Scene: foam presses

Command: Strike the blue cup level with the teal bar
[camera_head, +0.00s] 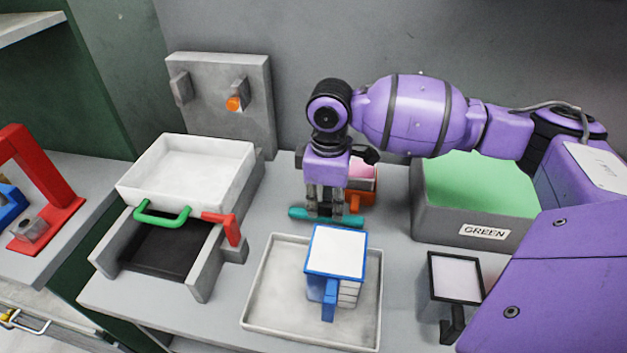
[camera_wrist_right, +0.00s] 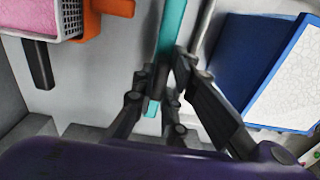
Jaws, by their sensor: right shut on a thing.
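The blue cup (camera_head: 314,287) stands upright in a shallow pale tray (camera_head: 262,318), its handle towards me. White material (camera_head: 337,252) fills it to about the rim; I cannot tell whether it stands above it. The cup also shows at the right of the right wrist view (camera_wrist_right: 262,58). My right gripper (camera_head: 333,208) points down just behind the cup and is shut on the teal bar (camera_head: 300,213). The bar lies crosswise, apart from the cup, and also runs between the fingers in the wrist view (camera_wrist_right: 174,25). My left gripper is not in view.
An orange cup (camera_head: 360,200) with pink content stands behind my right gripper. A grey bin labelled GREEN (camera_head: 440,225) and a black cup (camera_head: 433,300) with pale content are at the right. A press with a white basin (camera_head: 185,195) and green handle is at the left.

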